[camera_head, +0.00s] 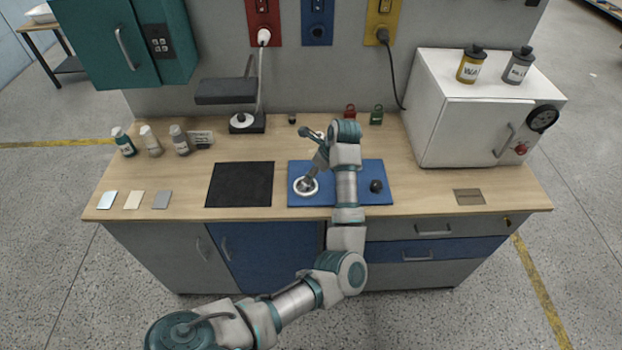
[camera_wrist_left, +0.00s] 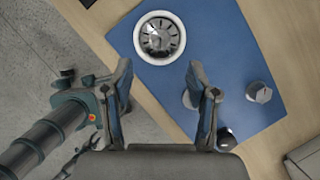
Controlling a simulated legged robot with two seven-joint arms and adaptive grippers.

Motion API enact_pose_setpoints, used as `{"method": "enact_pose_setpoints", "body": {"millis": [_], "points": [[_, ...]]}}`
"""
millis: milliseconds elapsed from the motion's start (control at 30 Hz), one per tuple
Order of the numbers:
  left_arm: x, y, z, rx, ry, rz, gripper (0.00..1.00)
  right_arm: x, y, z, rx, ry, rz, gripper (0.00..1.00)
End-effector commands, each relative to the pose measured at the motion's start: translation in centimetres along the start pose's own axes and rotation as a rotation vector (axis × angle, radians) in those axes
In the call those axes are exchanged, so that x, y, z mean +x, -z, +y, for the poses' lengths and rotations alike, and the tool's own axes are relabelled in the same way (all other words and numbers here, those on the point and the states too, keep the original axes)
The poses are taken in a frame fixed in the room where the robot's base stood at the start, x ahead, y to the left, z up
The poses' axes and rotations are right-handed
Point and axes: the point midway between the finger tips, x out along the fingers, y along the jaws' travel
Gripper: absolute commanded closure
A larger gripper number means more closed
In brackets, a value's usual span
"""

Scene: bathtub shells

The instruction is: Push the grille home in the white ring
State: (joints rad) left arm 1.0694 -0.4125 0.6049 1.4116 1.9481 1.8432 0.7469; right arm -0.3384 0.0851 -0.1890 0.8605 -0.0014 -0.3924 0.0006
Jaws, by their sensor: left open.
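The white ring (camera_head: 315,190) lies on the blue mat (camera_head: 349,198), near its left front corner. It also shows in the left wrist view (camera_wrist_left: 138,40), beyond my fingertips. The grille (camera_wrist_left: 160,37), a round metal disc with dark slots, sits inside the ring. I cannot tell whether it lies flush or fully seated. My left gripper (camera_wrist_left: 160,75) is open, with its two fingers apart and nothing seen between them. In the head view my left gripper (camera_head: 315,165) is above the mat close to the ring, partly hidden by its own wrist. My right gripper is not in view.
A dark round knob (camera_head: 376,186) stands on the mat's right part. A grey faceted piece (camera_wrist_left: 259,92) shows in the wrist view. A white cabinet (camera_head: 465,130) stands at right. The table's front edge is close.

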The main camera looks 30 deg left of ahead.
Motion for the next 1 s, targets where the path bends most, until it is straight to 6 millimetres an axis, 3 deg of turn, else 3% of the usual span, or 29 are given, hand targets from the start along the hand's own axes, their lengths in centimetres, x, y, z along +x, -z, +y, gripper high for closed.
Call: {"method": "enact_pose_setpoints", "body": {"millis": [133, 333, 867, 1000], "points": [[-3.0, 0.0, -0.1, 0.0, 0.002, 0.0, 0.41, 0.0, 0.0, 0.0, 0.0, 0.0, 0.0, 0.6], [-4.8, 0.0, -0.1, 0.0, 0.0, 0.0, 0.41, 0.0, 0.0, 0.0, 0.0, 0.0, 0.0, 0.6], [-5.0, 0.0, 0.0, 0.0, -0.001, -0.002, 0.41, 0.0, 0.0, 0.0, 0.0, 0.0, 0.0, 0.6], [-3.5, -2.0, 0.5, -0.01, -0.004, -0.102, 0.41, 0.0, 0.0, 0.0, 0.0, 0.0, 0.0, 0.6]]}}
